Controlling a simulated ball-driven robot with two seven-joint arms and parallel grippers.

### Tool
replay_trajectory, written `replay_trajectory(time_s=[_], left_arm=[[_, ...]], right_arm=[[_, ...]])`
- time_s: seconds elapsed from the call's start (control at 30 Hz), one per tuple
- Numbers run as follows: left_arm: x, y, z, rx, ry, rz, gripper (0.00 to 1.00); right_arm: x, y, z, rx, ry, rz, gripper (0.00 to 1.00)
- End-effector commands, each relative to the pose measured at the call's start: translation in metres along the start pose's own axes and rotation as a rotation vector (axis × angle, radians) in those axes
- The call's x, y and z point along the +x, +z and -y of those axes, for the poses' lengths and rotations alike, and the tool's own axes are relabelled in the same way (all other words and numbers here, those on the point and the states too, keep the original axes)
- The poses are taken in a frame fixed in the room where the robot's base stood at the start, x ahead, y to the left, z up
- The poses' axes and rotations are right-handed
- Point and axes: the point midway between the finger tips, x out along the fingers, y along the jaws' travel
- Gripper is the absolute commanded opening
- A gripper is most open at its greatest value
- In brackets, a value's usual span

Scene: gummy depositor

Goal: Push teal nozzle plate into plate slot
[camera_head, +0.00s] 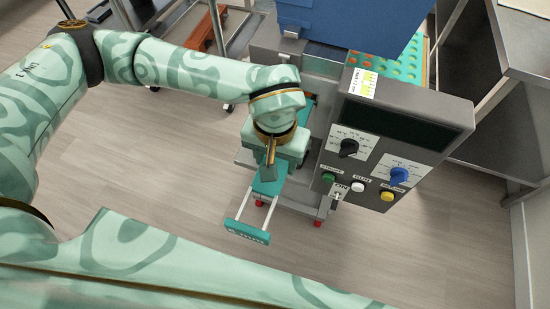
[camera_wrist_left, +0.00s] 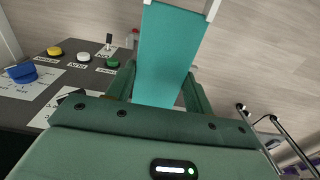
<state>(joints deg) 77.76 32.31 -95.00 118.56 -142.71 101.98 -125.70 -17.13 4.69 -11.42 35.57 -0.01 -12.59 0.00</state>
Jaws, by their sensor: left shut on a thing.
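The teal nozzle plate (camera_head: 268,188) projects from the front side of the depositor machine (camera_head: 400,112). Two pale rods run from it to a teal handle bar (camera_head: 247,232) at its near end. My left gripper (camera_head: 270,174) is above the plate and shut on it. In the left wrist view the flat teal plate (camera_wrist_left: 172,50) runs between the two fingers of my left gripper (camera_wrist_left: 160,88). The plate slot is hidden behind my gripper and wrist, so I cannot tell how far in the plate sits. My right gripper is not in view.
The control panel has a black knob (camera_head: 348,148), a blue knob (camera_head: 398,176) and several push buttons, close to the right of my gripper. A blue hopper (camera_head: 350,25) stands above. A steel bench (camera_head: 525,45) is at right. The floor in front of the handle is clear.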

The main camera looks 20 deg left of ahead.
Motion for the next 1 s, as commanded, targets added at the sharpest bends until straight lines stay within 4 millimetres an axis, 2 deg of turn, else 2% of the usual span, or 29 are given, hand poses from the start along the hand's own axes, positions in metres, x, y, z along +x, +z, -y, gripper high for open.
replay_trajectory(time_s=[0.27, 1.0], left_arm=[[0.0, -0.003, 0.0, 0.0, 0.0, -0.001, 0.11], [0.001, -0.029, 0.0, -0.001, 0.0, -0.001, 0.11]], right_arm=[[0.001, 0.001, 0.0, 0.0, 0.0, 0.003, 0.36], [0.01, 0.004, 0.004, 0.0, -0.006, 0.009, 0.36]])
